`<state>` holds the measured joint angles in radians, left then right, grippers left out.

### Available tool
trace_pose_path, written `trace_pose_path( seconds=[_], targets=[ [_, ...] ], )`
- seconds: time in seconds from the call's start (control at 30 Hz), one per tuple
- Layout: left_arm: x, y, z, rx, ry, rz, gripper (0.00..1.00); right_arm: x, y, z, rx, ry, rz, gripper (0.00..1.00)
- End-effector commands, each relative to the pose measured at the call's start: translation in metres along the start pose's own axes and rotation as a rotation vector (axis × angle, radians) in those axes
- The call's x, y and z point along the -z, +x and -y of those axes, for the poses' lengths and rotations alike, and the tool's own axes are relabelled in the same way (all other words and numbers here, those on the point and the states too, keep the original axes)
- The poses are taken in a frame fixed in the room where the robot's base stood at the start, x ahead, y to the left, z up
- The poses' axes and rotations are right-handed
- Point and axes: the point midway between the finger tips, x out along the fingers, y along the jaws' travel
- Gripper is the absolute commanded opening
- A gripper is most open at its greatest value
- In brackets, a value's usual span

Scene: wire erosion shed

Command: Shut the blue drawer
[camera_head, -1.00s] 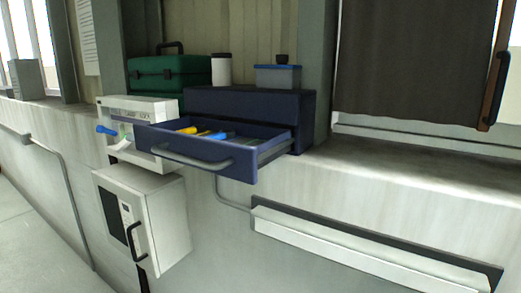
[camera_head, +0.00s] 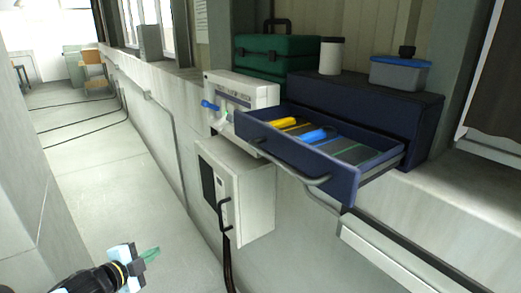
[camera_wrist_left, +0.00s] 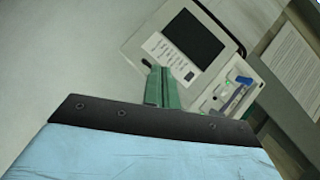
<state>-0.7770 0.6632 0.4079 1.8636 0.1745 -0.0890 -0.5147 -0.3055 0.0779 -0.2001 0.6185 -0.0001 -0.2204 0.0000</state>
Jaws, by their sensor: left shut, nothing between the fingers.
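The blue drawer (camera_head: 290,160) hangs open in the head view, pulled well out of its dark blue cabinet (camera_head: 425,125) on the ledge. It has a grey bar handle (camera_head: 285,170) along its front. Yellow-handled and blue-handled tools lie inside. My left gripper (camera_head: 150,253) is at the lower left of the head view, low and well to the left of the drawer, touching nothing. Its green fingers are closed together and empty, as the left wrist view (camera_wrist_left: 162,88) also shows. The drawer cannot be made out in the wrist view. My right gripper is not in view.
A white wall box (camera_head: 245,190) with a handle hangs below and left of the drawer, under a white panel unit (camera_head: 245,92). A green case (camera_head: 275,55), a white canister (camera_head: 332,56) and a grey-blue tub (camera_head: 398,74) stand behind.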

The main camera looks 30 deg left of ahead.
Motion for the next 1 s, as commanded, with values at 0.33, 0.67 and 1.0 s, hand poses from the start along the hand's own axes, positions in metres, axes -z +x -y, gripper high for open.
trace_pose_path(
  seconds=[0.33, 0.67, 1.0],
  targets=[
    [0.238, -0.079, 0.149, 0.194, 0.436, -0.526, 0.00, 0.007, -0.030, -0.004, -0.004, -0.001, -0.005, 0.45],
    [0.289, -0.102, 0.158, 0.232, 0.513, -0.642, 0.00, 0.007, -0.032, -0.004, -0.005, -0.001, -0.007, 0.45],
    [0.307, -0.077, 0.160, 0.233, 0.510, -0.641, 0.00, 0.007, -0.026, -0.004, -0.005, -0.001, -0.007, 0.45]
  ],
)
